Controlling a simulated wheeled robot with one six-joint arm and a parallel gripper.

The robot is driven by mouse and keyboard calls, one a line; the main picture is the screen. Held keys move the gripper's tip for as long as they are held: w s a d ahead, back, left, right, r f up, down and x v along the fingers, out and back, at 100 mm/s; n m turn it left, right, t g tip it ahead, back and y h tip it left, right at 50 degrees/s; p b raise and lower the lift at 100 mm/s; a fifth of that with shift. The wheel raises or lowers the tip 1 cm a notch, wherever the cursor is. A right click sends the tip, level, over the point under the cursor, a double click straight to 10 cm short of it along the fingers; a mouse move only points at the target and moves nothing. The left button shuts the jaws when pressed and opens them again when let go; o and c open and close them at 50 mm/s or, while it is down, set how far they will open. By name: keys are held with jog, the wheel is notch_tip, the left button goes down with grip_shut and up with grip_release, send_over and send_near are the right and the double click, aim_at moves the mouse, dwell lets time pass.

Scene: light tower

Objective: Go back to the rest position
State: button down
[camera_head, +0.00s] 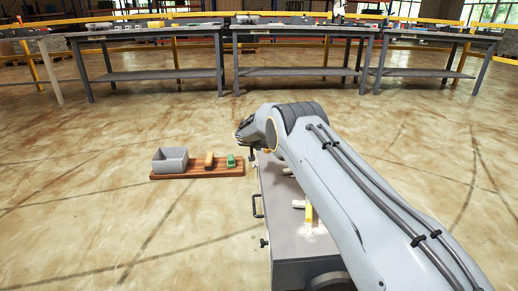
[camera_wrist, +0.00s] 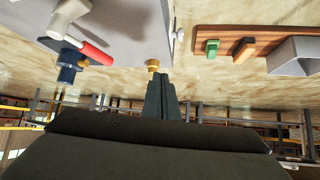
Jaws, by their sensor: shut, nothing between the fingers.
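My gripper (camera_wrist: 160,96) shows in the wrist view with its dark fingers together and nothing between them. In the head view my arm reaches from the lower right to the middle, and the gripper end (camera_head: 246,137) is small and dark near the far left corner of a grey cabinet (camera_head: 264,215). In the wrist view, which looks upside down, a small yellowish round piece (camera_wrist: 152,66) appears just beyond the fingertips; I cannot tell whether they touch. A red cylinder (camera_wrist: 96,53), a white piece (camera_wrist: 68,16) and a dark blue piece (camera_wrist: 69,68) are to the left.
A wooden board (camera_head: 198,174) left of the cabinet bears a grey bin (camera_head: 170,160), an orange-brown block (camera_head: 209,160) and a green block (camera_head: 231,160). A yellow piece (camera_head: 309,213) lies on the cabinet, partly behind my arm. Workbenches (camera_head: 150,75) stand at the back. The left floor is clear.

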jog(key=s+a+r+n+g+y, duration=0.1)
jog(key=s+a+r, duration=0.2)
jog(key=s+r, duration=0.6)
jog(key=s+a+r+n+g+p, duration=0.15)
jog(key=s+r, duration=0.35)
jog(key=s, duration=0.7)
jog(key=s+a+r+n+g+y+b, duration=0.1)
jog(key=s+a+r+g, duration=0.15)
jog(key=s+r, duration=0.65)
jog(key=s+d+n+g+y+p, duration=0.1)
jog(key=s+d+n+g, duration=0.2)
jog(key=s, duration=1.9)
jog(key=s+d+n+g+y, duration=0.15)
jog(key=s+d, duration=0.25)
jog(key=s, duration=1.9)
jog(key=d+r+m+h+p, duration=0.1)
jog(key=d+r+m+p, duration=0.1)
jog(key=d+r+p, duration=0.5)
jog(key=d+r+m+p, duration=0.2)
jog(key=d+r+p, duration=0.5)
jog(key=r+p, duration=0.5)
jog(key=d+r+m+h+p, duration=0.1)
jog(key=d+r+p, duration=0.6)
jog(key=p, duration=1.2)
notch_tip(320, 180, up, 2)
jog(key=shift+s+r+m+h, duration=0.2)
jog(key=shift+m+h, duration=0.15)
jog(key=shift+m, duration=0.15)
